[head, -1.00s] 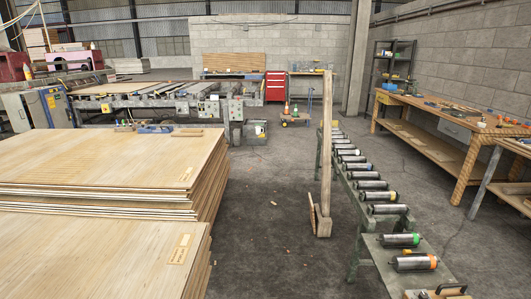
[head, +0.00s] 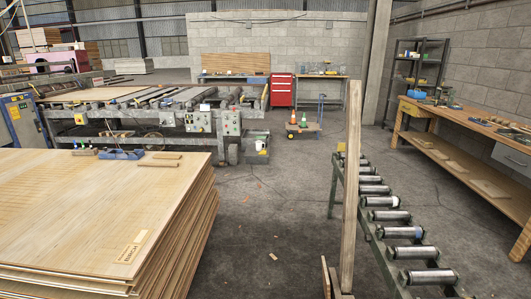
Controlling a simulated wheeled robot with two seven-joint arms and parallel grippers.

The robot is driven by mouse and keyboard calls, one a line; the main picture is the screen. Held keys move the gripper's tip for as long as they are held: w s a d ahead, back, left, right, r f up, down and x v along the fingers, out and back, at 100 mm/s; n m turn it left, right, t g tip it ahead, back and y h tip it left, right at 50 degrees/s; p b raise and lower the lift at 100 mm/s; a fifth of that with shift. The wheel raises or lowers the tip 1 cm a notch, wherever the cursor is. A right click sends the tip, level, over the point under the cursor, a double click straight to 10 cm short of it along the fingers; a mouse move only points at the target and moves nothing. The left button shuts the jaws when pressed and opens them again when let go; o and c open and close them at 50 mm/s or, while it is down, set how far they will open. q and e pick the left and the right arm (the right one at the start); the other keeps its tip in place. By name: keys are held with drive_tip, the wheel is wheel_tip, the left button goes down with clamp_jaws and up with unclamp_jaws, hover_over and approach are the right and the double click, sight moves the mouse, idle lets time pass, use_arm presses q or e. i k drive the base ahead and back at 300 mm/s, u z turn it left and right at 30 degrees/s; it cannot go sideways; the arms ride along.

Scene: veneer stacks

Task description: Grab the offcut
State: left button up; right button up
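I cannot tell for certain which piece of wood is the offcut. Two short wooden strips, the far strip (head: 166,156) and the near strip (head: 158,165), lie on the back edge of the veneer stack (head: 90,205), beside a blue tool (head: 121,154). A long wooden board (head: 351,190) stands upright by the roller conveyor, its foot near the bottom edge. A small wood scrap (head: 273,257) lies on the floor. Neither of my grippers is in view.
The roller conveyor (head: 371,215) runs along the right, with a workbench (head: 445,118) beyond it. A large roller machine (head: 150,105) stands behind the stack. A red cabinet (head: 282,91) and a trolley (head: 303,128) are at the back. The floor between stack and conveyor is mostly clear.

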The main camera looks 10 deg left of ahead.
sight(157, 155)
drive_tip(key=i, duration=1.95)
drive_tip(key=u, duration=0.9)
drive_tip(key=i, duration=1.85)
drive_tip(key=z, duration=0.8)
drive_tip(key=i, duration=0.85)
